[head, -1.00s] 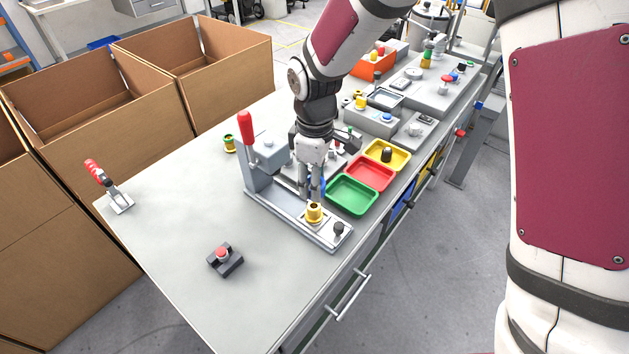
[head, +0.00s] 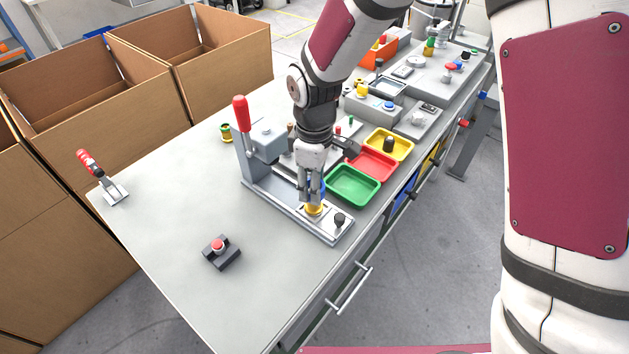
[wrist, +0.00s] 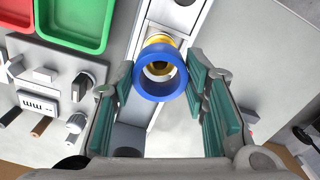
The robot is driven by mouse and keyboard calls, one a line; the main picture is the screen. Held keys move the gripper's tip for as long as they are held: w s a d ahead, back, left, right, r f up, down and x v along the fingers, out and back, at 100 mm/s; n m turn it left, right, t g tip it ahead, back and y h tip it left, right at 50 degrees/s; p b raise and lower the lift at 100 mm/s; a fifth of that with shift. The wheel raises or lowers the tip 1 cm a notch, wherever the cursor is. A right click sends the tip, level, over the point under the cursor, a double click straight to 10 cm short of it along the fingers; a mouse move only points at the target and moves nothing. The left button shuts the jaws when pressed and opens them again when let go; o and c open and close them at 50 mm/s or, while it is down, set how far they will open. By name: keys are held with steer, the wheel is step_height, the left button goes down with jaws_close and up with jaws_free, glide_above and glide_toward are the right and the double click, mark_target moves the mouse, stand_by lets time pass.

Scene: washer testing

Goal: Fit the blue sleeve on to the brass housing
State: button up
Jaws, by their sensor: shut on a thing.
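The blue sleeve (wrist: 160,93) is an open ring between the fingers of my gripper (wrist: 161,80) in the wrist view. My gripper is shut on its sides. The brass housing (wrist: 160,41) shows just beyond the sleeve and through its hole, roughly in line. I cannot tell whether the two touch. In the head view my gripper (head: 312,196) points down right over the brass housing (head: 314,210), which stands on the plate of the grey lever press. The fingers hide most of the sleeve there.
The press's red-handled lever (head: 241,114) stands to the left. Green (head: 352,201), red (head: 385,167) and yellow (head: 400,141) trays lie to the right. A dark knob (head: 340,220) sits near the housing. A red-button box (head: 220,252) is at the front, with clear table around it.

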steer(key=shift+f, duration=0.25)
steer(key=shift+f+b, duration=0.3)
steer(key=shift+f, duration=0.05)
steer(key=shift+f+b, duration=0.85)
steer(key=shift+f, duration=0.7)
steer(key=o, duration=1.2)
